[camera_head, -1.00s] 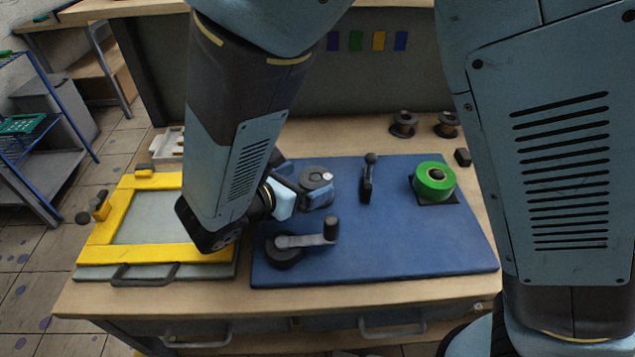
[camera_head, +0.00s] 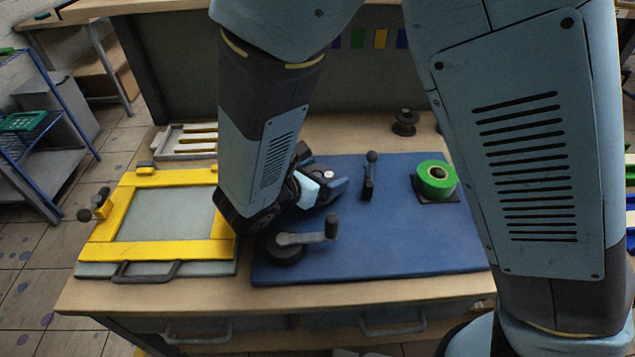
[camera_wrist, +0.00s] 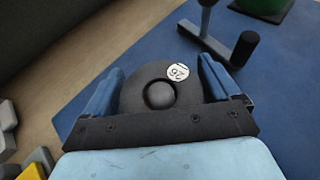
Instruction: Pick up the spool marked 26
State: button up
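A dark round spool (camera_wrist: 145,92) with a central knob and a white round label (camera_wrist: 177,72) reading 26 is between my gripper's two blue fingers in the wrist view. My gripper (camera_wrist: 160,68) is open, one finger on each side of the spool, with what look like narrow gaps. The near side of the spool is hidden behind the gripper body. In the head view my gripper (camera_head: 328,186) is low over the back left of the blue mat (camera_head: 400,235), and it hides most of the spool there.
A crank handle (camera_head: 300,240) stands in front of the gripper. A yellow frame (camera_head: 165,250) lies to the left. Another dark spool (camera_head: 404,122) stands at the back.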

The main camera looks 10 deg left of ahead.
jog(key=c, duration=0.8)
jog(key=shift+o, duration=0.2)
